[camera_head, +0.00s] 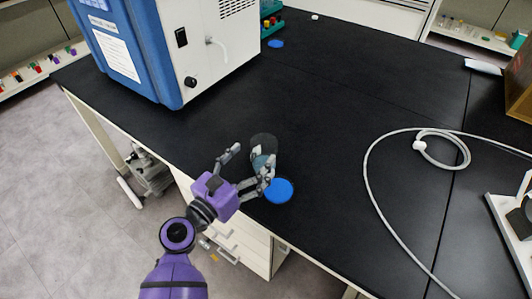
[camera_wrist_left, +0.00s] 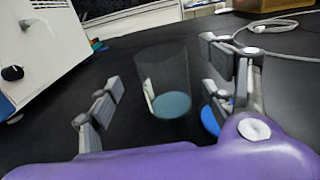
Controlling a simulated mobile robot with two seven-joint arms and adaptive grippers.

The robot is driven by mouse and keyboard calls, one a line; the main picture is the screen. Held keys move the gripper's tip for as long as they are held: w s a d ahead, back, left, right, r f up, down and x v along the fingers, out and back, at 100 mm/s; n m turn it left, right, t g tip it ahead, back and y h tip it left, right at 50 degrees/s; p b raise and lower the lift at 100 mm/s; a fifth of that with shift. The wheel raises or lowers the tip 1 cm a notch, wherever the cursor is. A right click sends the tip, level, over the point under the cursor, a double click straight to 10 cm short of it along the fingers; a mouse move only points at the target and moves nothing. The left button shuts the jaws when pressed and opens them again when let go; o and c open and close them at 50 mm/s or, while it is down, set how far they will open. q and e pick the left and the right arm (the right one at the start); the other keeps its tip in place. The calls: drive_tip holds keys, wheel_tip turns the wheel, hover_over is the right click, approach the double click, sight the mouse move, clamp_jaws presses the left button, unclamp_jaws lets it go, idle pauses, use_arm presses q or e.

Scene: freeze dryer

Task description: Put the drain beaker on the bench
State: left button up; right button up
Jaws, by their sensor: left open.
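The drain beaker (camera_head: 263,145) is a clear, dark-looking cup with some bluish-green liquid at its bottom. It appears to stand upright on the black bench (camera_head: 330,110), near the front edge. In the left wrist view the beaker (camera_wrist_left: 163,75) is between the spread fingers, with visible gaps on both sides. My left gripper (camera_head: 252,157) is open at the beaker, one finger on each side; it also shows in the left wrist view (camera_wrist_left: 165,75). My right gripper is not in view.
A blue disc (camera_head: 279,190) lies on the bench right beside the gripper. The white and blue freeze dryer (camera_head: 205,40) stands at the back left, with a spout (camera_head: 217,45) on its side. A pale hose (camera_head: 372,190) curls on the right. The middle of the bench is clear.

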sight(270, 141)
use_arm(q)
drive_tip(key=x, duration=0.5)
drive_tip(key=shift+s+d+f, duration=0.1)
drive_tip(key=shift+f, duration=0.15)
drive_tip(key=shift+w+d, duration=0.15)
drive_tip(key=shift+w, duration=0.1)
drive_tip(key=shift+c, duration=0.2)
drive_tip(key=c, duration=1.4)
drive_tip(key=shift+r, duration=0.1)
